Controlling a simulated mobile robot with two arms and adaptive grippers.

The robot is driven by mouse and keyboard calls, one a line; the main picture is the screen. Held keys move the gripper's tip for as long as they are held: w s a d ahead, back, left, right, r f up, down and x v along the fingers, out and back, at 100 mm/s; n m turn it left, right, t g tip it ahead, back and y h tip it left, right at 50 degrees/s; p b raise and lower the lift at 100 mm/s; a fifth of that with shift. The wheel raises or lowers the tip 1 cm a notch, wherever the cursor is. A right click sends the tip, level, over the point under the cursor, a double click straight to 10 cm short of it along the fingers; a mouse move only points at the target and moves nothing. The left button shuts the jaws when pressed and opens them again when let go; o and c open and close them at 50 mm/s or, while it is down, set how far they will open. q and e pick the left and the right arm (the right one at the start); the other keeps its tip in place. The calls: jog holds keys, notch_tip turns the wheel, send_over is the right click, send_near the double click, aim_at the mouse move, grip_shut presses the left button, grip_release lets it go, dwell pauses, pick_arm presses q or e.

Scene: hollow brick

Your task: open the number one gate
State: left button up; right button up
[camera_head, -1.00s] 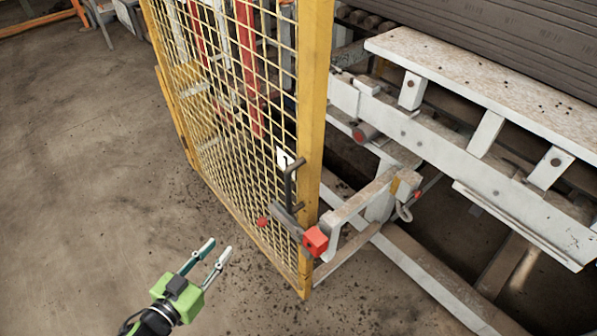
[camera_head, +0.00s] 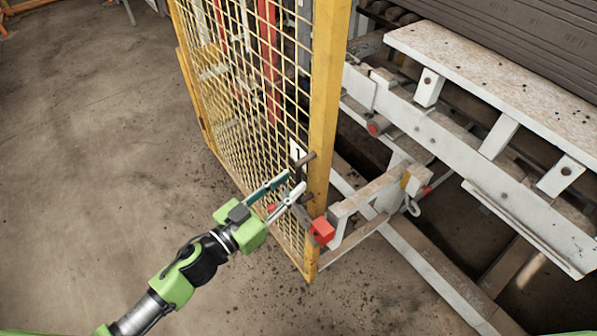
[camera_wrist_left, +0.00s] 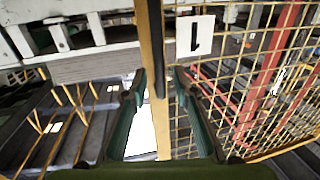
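The number one gate is a yellow-framed mesh panel (camera_head: 238,110) with a white sign marked 1 (camera_head: 297,151). The sign shows upside down in the wrist view (camera_wrist_left: 195,37). A dark handle (camera_head: 308,158) sits at the gate's edge post, just below the sign, partly covered by my fingers. My left gripper (camera_head: 296,180) is at the handle, its two fingers apart. In the wrist view the gripper (camera_wrist_left: 158,78) is open, with the yellow post (camera_wrist_left: 153,50) showing between the fingers. I cannot tell whether the fingers touch the handle. My right gripper is not in view.
A red block (camera_head: 322,231) sits at the post below the handle, beside a white metal bracket (camera_head: 370,195). White conveyor framework (camera_head: 470,130) fills the right side. The concrete floor (camera_head: 90,150) left of the gate is clear.

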aim_at(299, 177)
pick_arm(q)
jog(key=shift+x, duration=1.85)
grip_shut()
jog(key=shift+s+a, duration=0.1)
